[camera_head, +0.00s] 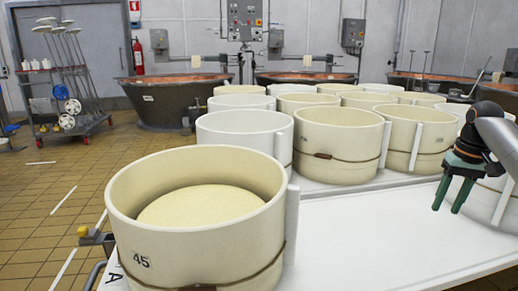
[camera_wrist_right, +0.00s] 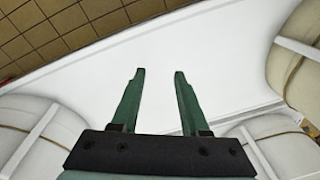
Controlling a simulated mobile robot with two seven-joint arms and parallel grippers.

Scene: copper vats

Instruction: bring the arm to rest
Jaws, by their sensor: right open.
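My right gripper (camera_head: 447,209) is at the right side of the head view, above the white table (camera_head: 400,245). Its green fingers are apart and point down, with nothing between them. In the right wrist view the two fingers (camera_wrist_right: 160,72) stand open over bare white tabletop. A cream mould marked 45 (camera_head: 190,225) stands at the front left of the table, apart from the gripper, with a pale round mass inside. My left gripper does not show in either view.
Several cream moulds (camera_head: 338,145) stand close together behind the bare tabletop. One mould (camera_head: 490,200) is partly hidden behind my right gripper. Copper vats (camera_head: 170,100) line the back. A tool trolley (camera_head: 70,110) stands on the tiled floor at left.

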